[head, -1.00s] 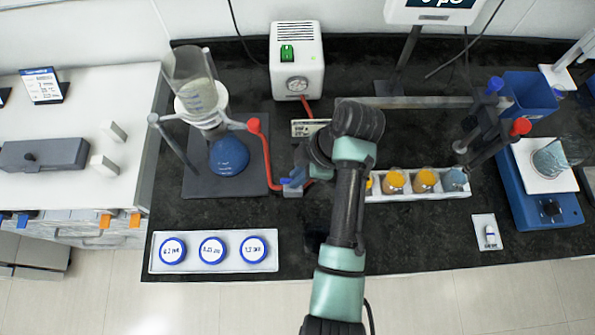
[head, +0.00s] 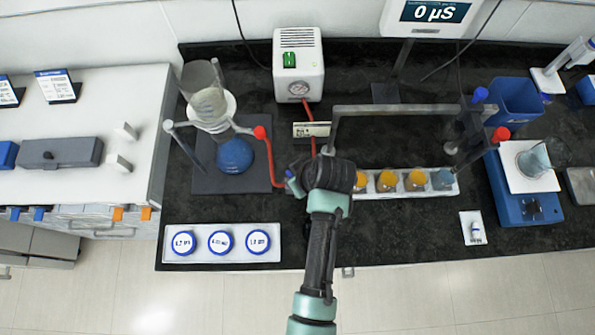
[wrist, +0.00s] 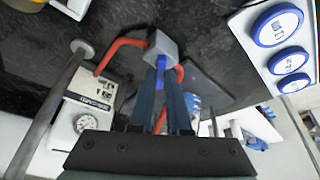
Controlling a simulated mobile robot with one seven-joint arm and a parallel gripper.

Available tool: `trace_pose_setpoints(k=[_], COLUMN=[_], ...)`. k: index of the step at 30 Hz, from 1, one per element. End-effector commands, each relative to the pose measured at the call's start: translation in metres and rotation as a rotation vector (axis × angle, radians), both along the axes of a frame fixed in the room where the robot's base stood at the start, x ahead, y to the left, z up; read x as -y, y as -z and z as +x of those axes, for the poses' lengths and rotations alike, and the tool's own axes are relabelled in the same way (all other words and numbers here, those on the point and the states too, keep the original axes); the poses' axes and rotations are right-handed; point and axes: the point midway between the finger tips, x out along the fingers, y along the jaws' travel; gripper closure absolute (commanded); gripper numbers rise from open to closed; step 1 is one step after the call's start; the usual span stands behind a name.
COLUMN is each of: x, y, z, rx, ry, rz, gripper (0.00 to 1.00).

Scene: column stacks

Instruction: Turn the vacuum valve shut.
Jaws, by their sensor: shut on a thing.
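The vacuum valve is a small grey block with red hose joined to it; it shows in the wrist view (wrist: 163,46) just beyond my fingertips. Its blue handle (wrist: 160,72) lies between my two fingers. My gripper (wrist: 164,78) is shut on this handle. In the head view my gripper (head: 294,180) is at the valve, and my wrist hides most of the valve. Red hose (head: 268,160) runs from the filter flask side to the valve. The white vacuum pump (head: 298,62) with a green switch and a gauge stands behind; it shows in the wrist view (wrist: 100,82).
The filter flask (head: 235,155) with its funnel stands left of the valve. A tray of blue-rimmed discs (head: 222,255) lies front left. A rack of orange vials (head: 400,192) is right of my wrist, under a grey bar (head: 400,109).

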Motion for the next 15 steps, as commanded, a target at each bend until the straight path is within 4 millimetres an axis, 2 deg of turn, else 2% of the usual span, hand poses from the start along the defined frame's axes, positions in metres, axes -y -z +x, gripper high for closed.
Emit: trace_pose_setpoints(k=[15], x=[-0.0050], y=[-0.0026], z=[-0.0015], rx=[0.001], ry=[0.448], rz=[-0.001], gripper=[1.00])
